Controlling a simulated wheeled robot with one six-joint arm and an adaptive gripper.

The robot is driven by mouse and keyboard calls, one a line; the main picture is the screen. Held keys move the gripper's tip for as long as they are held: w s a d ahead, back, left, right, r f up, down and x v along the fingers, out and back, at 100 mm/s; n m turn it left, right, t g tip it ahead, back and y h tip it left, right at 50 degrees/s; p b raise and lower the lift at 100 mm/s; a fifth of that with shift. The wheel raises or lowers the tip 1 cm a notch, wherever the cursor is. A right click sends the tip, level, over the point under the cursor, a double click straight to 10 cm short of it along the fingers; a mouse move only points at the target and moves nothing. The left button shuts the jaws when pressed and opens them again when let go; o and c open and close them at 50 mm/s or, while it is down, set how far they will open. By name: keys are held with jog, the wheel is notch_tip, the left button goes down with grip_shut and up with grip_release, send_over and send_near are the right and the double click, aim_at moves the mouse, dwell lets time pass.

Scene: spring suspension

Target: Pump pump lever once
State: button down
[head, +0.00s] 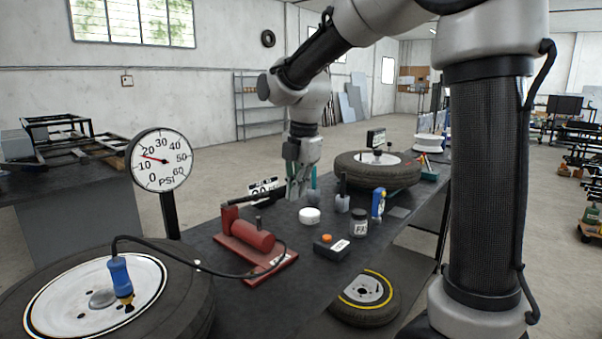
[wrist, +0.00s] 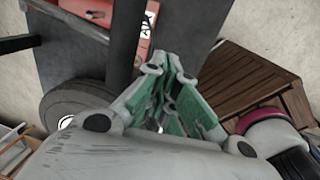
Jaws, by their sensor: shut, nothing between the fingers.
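The red foot pump (head: 247,237) sits on the dark workbench, with a red base plate and a hose leading to the tire at the front left. A black pump lever (head: 250,200) extends rightward from the pump's upper left end, nearly level. My gripper (head: 293,192) points down beside the lever's right end, its fingers closed and empty. I cannot tell whether it touches the lever. In the wrist view my closed green-padded fingers (wrist: 172,68) are in the middle, and a red part (wrist: 108,12), likely of the pump, shows at the top.
A pressure gauge (head: 160,160) stands behind the front-left tire (head: 185,305), its needle between 10 and 20. A white round container (head: 309,216), a dark jar (head: 359,222), a black box with an orange button (head: 331,247) and a blue tool (head: 378,204) stand right of the pump.

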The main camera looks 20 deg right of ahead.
jog(key=shift+s+d+r, duration=0.1)
jog(key=shift+s+r, duration=0.1)
jog(key=shift+r, duration=0.9)
jog(key=shift+s+d+r, duration=0.1)
jog(key=shift+s+r, duration=0.05)
jog(key=shift+r, duration=0.9)
